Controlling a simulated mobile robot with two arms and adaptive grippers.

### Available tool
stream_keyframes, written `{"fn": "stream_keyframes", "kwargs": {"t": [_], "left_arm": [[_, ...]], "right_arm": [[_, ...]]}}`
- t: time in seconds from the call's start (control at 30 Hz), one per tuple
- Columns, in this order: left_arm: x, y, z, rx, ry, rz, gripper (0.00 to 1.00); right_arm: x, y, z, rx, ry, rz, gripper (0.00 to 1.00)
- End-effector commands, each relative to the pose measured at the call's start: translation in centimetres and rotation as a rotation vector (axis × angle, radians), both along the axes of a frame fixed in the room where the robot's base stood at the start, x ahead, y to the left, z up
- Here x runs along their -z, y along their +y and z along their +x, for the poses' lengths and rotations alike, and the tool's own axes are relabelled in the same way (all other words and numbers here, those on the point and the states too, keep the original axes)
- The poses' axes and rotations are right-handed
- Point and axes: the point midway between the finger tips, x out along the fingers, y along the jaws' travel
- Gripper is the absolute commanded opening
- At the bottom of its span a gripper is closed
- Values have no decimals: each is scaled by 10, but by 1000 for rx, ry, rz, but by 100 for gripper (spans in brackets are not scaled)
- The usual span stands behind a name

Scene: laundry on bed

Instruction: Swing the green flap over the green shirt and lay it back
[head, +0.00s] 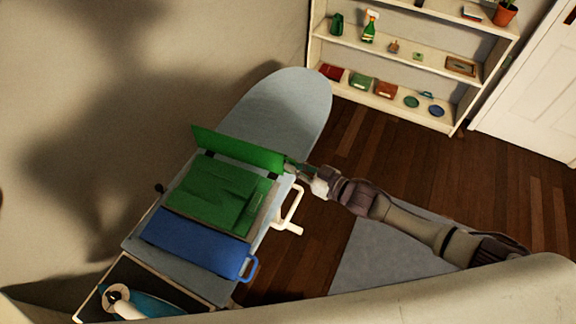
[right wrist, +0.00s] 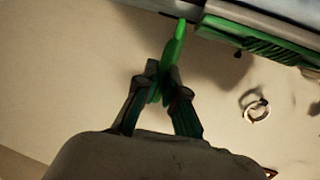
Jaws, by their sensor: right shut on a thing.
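The green flap (head: 238,151) stands raised, roughly upright, along the far edge of the folding board on the ironing board. The green shirt (head: 222,195) lies flat and slightly creased on the board, in front of the flap. My right gripper (head: 294,168) reaches in from the right and is shut on the flap's right end. In the right wrist view the fingers (right wrist: 160,88) close on the flap's green edge (right wrist: 179,42). The shirt's green layer (right wrist: 262,43) shows at the upper right there. My left gripper is not in view.
A blue flap (head: 195,243) with a handle lies flat at the near end. A white frame handle (head: 290,213) sticks out on the right. The ironing board's bare far end (head: 290,105) is clear. A shelf (head: 400,95) stands beyond.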

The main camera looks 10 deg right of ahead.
Motion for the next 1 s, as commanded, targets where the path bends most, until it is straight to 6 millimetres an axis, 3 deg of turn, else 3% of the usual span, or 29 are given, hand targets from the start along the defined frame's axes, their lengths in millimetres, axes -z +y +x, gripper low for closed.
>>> {"fn": "stream_keyframes", "kwargs": {"t": [0.1,0.13,0.3,0.57,0.67,1.0], "left_arm": [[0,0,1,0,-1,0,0],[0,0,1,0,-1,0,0],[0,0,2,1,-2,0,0],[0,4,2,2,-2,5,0],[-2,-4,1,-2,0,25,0],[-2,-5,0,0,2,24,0]], "right_arm": [[-5,3,1,-3,-8,12,0],[-5,3,1,-3,-8,12,10],[-4,2,1,-3,-5,7,35],[-1,1,0,-2,-3,3,35],[-2,-3,-4,-2,-1,2,35],[-12,-48,-49,-1,0,0,35]]}}
